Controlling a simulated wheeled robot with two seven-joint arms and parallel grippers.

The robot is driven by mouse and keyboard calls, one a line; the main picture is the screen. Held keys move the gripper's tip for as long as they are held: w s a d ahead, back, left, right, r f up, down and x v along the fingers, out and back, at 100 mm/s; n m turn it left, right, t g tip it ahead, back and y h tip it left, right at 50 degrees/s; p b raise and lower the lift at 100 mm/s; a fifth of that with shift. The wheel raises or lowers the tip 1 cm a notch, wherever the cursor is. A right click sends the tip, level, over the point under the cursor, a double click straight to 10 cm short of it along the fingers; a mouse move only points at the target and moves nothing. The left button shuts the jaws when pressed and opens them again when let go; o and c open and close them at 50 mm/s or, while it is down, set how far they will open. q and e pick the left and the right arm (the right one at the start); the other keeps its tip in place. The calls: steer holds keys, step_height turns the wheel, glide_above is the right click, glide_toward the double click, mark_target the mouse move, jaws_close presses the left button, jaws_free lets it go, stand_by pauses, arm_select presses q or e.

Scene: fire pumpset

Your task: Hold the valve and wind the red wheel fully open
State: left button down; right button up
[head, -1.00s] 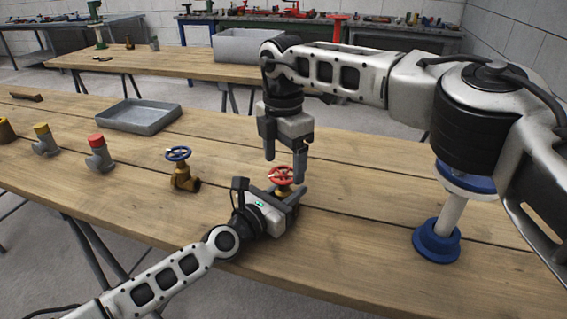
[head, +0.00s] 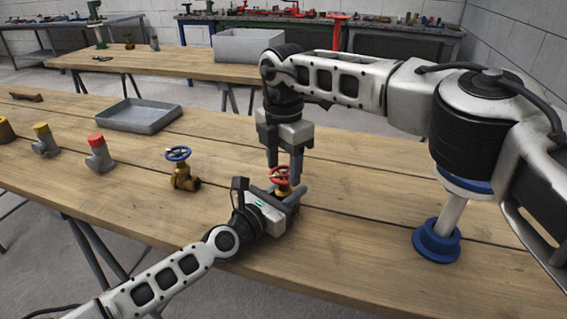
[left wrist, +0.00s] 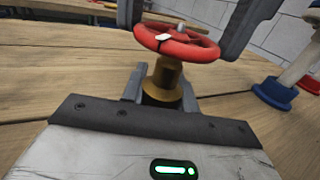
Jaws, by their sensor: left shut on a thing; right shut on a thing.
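The valve with the red wheel (head: 281,176) stands upright on the wooden workbench. In the left wrist view its red wheel (left wrist: 176,42) sits level above a brass body (left wrist: 163,82), with a small white mark on the rim. My left gripper (head: 283,199) is low at the bench and shut on the brass body, whose lower part it hides. My right gripper (head: 284,172) points down from above and is shut on the red wheel. Its two fingers (left wrist: 188,30) show at either side of the wheel in the left wrist view.
A valve with a blue wheel (head: 181,170) stands to the left. Further left are a red-capped fitting (head: 99,154) and a yellow-capped fitting (head: 45,140). A grey tray (head: 140,116) lies behind them. A blue-and-white stand (head: 437,241) is at the right.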

steer(key=n, duration=0.6)
arm_select(q)
steer(key=shift+f, duration=0.1)
arm_select(e)
steer(key=n, duration=0.5)
steer(key=shift+n, duration=0.4)
arm_select(q)
steer(key=shift+a, duration=0.1)
arm_select(e)
steer(key=n, duration=1)
steer(key=shift+n, duration=0.4)
steer(key=n, duration=0.5)
steer(key=shift+r, duration=0.1)
steer(key=n, duration=0.5)
steer(key=shift+n, duration=0.4)
steer(key=n, duration=0.5)
steer(key=shift+n, duration=0.3)
steer(key=n, duration=0.5)
steer(key=shift+n, duration=0.3)
